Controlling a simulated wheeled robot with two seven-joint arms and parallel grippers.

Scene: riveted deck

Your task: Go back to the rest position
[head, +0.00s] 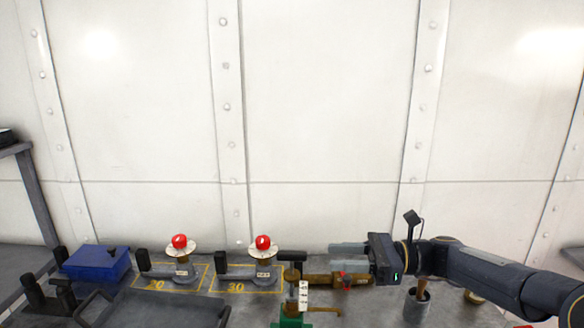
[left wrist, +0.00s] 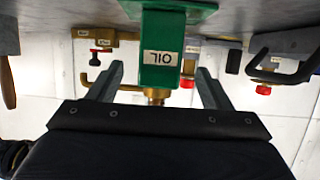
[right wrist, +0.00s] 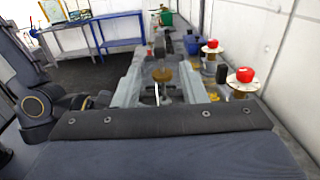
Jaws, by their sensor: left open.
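My left gripper shows only in the left wrist view (left wrist: 158,85), where the picture is upside down. Its fingers are apart, and a green block labelled OIL (left wrist: 162,55) appears between them; I cannot tell whether they touch it. The green block also shows at the bottom of the head view (head: 292,322).
Two red-knobbed fixtures (head: 180,242) (head: 263,242) stand in yellow outlines marked 20 and 30. A blue box (head: 97,263) lies at left, a dark tray handle (head: 150,293) in front. A grey cup (head: 417,303) stands below my right arm. A riveted white wall (head: 310,120) closes the back.

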